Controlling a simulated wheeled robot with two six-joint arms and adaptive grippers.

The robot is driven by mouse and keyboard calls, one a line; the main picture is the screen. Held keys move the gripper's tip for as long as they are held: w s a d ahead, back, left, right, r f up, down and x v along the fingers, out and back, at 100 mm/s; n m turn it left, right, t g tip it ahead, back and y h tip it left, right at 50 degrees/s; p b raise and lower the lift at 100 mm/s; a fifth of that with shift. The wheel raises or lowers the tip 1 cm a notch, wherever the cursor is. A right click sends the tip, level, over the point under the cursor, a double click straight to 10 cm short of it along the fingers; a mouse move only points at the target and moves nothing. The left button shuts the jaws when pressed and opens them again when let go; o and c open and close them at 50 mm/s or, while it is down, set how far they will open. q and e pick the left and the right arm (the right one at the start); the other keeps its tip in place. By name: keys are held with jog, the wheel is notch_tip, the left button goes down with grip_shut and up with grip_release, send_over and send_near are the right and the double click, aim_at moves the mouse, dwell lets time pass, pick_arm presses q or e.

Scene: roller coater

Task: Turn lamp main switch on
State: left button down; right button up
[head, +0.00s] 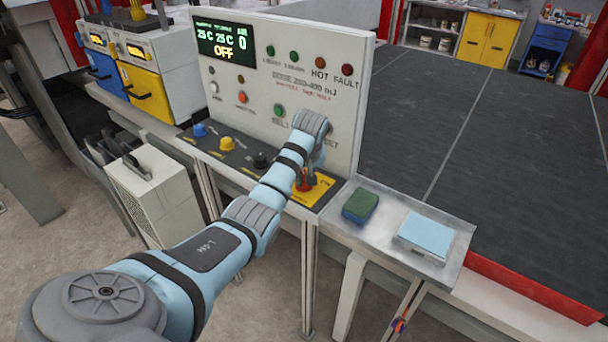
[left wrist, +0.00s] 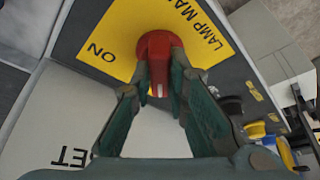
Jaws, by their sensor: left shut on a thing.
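The lamp main switch is a red knob (head: 303,184) on a yellow plate (head: 318,190) at the right end of the dark control ledge. My left gripper (head: 305,176) is at this knob, reached from above, and the arm hides part of it in the head view. In the left wrist view the two green fingers are shut on the red knob (left wrist: 158,50), one on each side. A white mark shows on the knob between the fingers. The plate (left wrist: 110,35) reads "LAMP MA..." and "ON"; the rest is hidden. My right gripper is not in view.
Blue (head: 199,131), yellow (head: 226,144) and black (head: 261,160) knobs sit left along the ledge. A metal tray (head: 345,232) holds a green sponge (head: 360,206) and a light blue pad (head: 425,234).

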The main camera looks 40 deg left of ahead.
pick_arm(q)
jog(key=shift+m, duration=0.3)
jog(key=m+h, duration=0.1)
jog(key=m, duration=0.1)
jog(key=m+t+h, duration=0.1)
jog(key=m, duration=0.2)
jog(key=shift+s+a, duration=0.1)
jog(key=shift+a, duration=0.1)
jog(key=m+h, duration=0.1)
jog(key=m, duration=0.3)
jog(key=shift+a+t, duration=0.1)
jog(key=shift+t, duration=0.2)
jog(key=m+h, duration=0.1)
jog(key=m, duration=0.1)
jog(key=shift+m, duration=0.4)
jog(key=m+b, duration=0.1)
jog(key=m+h, duration=0.1)
jog(key=shift+a+f+m+b, duration=0.1)
jog(key=shift+f+m+b, duration=0.05)
jog(key=shift+m+b, duration=0.2)
jog(key=shift+f+m+g+h+b, duration=0.1)
jog(key=shift+m+g+h+b, duration=0.4)
jog(key=shift+b, duration=0.3)
jog(key=shift+m+b, duration=1.05)
jog(key=c, duration=1.6)
grip_release()
jog(key=shift+r, duration=0.2)
